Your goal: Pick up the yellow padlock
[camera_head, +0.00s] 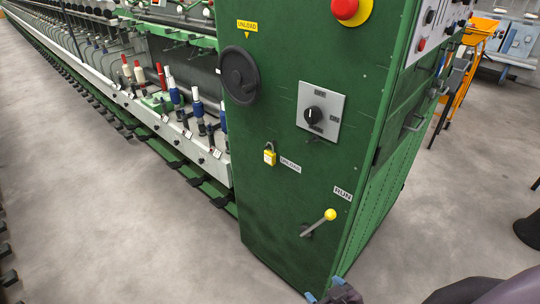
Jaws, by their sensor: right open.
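The small yellow padlock (269,157) hangs on the front of the green machine cabinet (285,205), its dark shackle upward. It is below the black handwheel and left of a small white label (290,165). What the shackle hangs from is too small to tell. My right gripper (324,290) is at the bottom edge of the view, with blue fingertips apart. It is well below and to the right of the padlock, not touching it, and part of it is cut off by the frame. My left gripper is not in view.
A yellow-knobbed lever (330,214) sticks out from the cabinet between my right gripper and the padlock's height. A black handwheel (239,75), a rotary switch (313,115) and a red button (345,8) are above. Spindles with bobbins (196,103) line the left. Grey floor (110,215) is clear.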

